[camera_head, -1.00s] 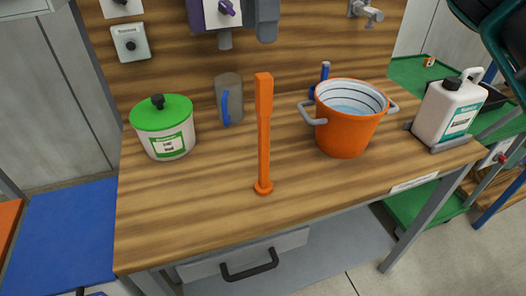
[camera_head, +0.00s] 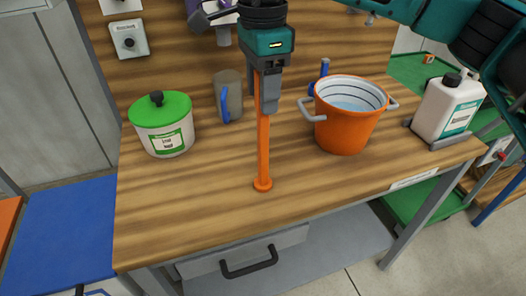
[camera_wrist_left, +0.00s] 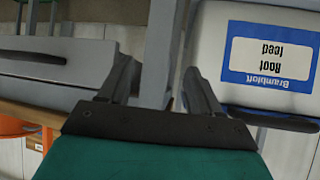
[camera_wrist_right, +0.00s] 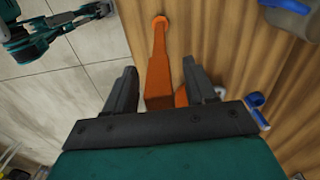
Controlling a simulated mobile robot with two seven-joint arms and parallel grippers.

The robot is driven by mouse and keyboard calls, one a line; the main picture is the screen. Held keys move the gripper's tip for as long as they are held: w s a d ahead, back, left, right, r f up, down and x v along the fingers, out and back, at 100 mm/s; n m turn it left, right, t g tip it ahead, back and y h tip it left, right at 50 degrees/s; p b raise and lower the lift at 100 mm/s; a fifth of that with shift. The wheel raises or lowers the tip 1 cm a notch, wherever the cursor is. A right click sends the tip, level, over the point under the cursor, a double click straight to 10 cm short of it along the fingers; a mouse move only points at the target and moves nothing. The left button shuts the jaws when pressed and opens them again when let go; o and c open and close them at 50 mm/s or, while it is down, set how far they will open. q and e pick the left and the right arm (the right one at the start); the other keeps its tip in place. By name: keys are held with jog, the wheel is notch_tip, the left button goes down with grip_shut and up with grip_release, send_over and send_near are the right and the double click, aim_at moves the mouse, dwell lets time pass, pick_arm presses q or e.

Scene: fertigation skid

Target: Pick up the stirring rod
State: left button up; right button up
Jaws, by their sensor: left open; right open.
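The stirring rod is a tall orange rod (camera_head: 263,150) with a thicker upper end, standing upright on a small round foot on the wooden bench. My right gripper (camera_head: 265,108) is above and around its upper part, pointing down and hiding the top. In the right wrist view the rod (camera_wrist_right: 158,60) runs between the two open fingers (camera_wrist_right: 160,75), its foot farther away; I cannot tell whether a finger touches it. My left gripper (camera_wrist_left: 155,80) is open and empty in the left wrist view, and outside the head view.
On the bench (camera_head: 200,220) stand a green-lidded pot (camera_head: 165,130), a grey jug with a blue handle (camera_head: 229,98) and an orange bucket (camera_head: 343,132). A white canister (camera_head: 447,105) stands at the right. The bench front around the rod's foot is clear.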

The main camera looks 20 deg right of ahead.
grip_shut()
dwell(0.5)
